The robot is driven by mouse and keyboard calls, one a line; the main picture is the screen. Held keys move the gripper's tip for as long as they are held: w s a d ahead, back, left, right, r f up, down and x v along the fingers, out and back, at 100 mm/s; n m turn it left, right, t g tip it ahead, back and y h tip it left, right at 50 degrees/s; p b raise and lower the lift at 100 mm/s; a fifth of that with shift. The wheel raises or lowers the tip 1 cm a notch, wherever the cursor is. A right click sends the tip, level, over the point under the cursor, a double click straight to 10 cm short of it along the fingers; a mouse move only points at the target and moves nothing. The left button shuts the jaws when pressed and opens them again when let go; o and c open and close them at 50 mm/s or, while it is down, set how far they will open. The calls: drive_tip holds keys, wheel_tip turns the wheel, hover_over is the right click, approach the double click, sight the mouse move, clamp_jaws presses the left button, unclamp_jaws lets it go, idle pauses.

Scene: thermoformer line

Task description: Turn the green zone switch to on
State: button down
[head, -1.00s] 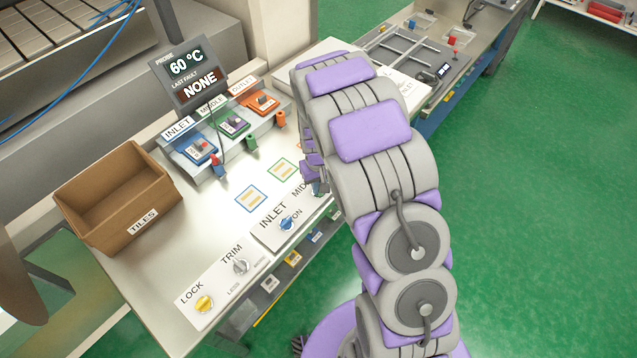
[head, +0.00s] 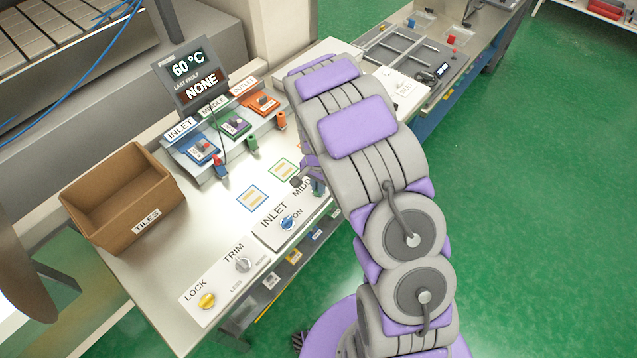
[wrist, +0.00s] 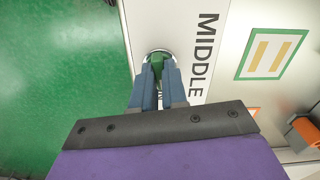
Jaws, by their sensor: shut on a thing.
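The green zone switch (wrist: 157,60) shows in the wrist view as a green knob on a round metal base, beside the word MIDDLE on a pale panel. My gripper (wrist: 158,80) is shut on this knob, with one blue-grey finger on each side. The knob's ON mark is not visible, so I cannot tell its setting. In the head view my gripper (head: 309,178) is partly seen at the MIDDLE panel (head: 303,188), and my arm hides the green knob.
The blue INLET switch (head: 288,223) is left of my gripper. The TRIM knob (head: 243,264) and yellow LOCK knob (head: 207,300) are nearer the front. A brown TILES box (head: 124,196) stands at left. The display (head: 190,75) reads 60 °C and NONE.

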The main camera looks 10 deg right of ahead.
drive_tip(key=shift+w+r+m, duration=0.1)
drive_tip(key=shift+w+m, duration=0.1)
drive_tip(key=shift+m, duration=0.6)
drive_tip(key=c, duration=1.2)
unclamp_jaws()
drive_tip(key=shift+s, duration=0.1)
drive_tip(key=shift+o, duration=0.2)
wheel_tip(320, 180, up, 17)
drive_tip(key=shift+a+r, duration=0.1)
drive_tip(key=s+n+g+b, duration=0.1)
drive_tip(key=s+n+b, duration=0.8)
drive_tip(key=s, duration=2.5)
drive_tip(key=shift+s+d+r+n+g, duration=0.2)
drive_tip(key=shift+s+r+n+g, duration=0.2)
drive_tip(key=shift+n, duration=0.4)
